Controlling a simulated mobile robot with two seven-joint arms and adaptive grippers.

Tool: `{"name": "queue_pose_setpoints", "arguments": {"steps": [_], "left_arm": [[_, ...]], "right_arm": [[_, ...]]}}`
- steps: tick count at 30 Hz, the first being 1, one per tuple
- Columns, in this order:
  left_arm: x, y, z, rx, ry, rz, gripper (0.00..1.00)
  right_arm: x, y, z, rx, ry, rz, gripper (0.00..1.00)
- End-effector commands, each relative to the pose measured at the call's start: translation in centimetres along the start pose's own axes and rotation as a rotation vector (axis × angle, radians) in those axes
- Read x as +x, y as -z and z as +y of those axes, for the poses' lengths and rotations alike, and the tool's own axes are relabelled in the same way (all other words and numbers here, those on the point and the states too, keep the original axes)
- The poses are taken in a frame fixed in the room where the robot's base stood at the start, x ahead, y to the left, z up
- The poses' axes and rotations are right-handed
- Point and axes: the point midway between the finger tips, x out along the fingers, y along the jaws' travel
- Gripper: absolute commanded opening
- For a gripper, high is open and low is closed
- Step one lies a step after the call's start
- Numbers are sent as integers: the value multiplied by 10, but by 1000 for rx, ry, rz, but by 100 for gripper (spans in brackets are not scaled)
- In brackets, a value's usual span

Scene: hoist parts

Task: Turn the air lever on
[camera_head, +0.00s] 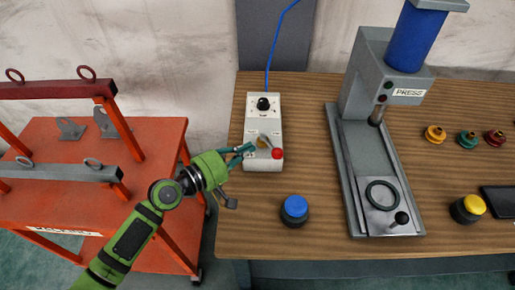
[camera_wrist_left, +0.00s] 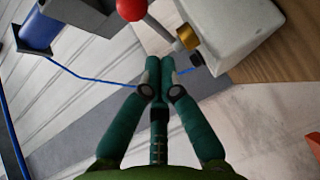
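The air lever is a metal rod with a red ball knob (camera_head: 277,153) on a pale control box (camera_head: 263,105). The knob (camera_wrist_left: 131,9) also shows in the wrist view, where the rod runs to a brass valve body (camera_wrist_left: 187,37) on the box's side. In the head view the knob is toward the box's front right. My left gripper (camera_head: 248,152) is at the box's left edge. In the wrist view its green fingers (camera_wrist_left: 159,66) lie side by side, shut with nothing visible between them. They appear apart from the lever. My right gripper is not in view.
The wooden table (camera_head: 315,245) carries a press (camera_head: 375,150) right of the box, a blue button (camera_head: 294,209) in front and a yellow button (camera_head: 468,208) at right. An orange cart (camera_head: 150,215) stands at left. A blue hose (camera_head: 275,45) rises behind the box.

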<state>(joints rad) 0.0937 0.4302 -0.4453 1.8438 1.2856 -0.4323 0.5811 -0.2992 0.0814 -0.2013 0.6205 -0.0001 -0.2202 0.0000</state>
Motion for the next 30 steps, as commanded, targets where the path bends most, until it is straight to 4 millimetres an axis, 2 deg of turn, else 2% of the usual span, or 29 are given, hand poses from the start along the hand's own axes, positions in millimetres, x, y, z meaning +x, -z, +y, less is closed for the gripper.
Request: {"name": "queue_pose_setpoints", "arguments": {"steps": [1, 7, 20, 30], "left_arm": [[5, -9, 3, -9, 1, -4, 0], [19, -23, 0, -5, 2, -3, 0], [22, -26, -1, -3, 2, -1, 0], [24, -29, 1, -13, 9, 52, 0]], "right_arm": [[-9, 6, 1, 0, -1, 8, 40], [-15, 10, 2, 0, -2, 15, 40], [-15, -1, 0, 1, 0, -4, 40], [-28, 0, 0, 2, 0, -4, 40]]}}
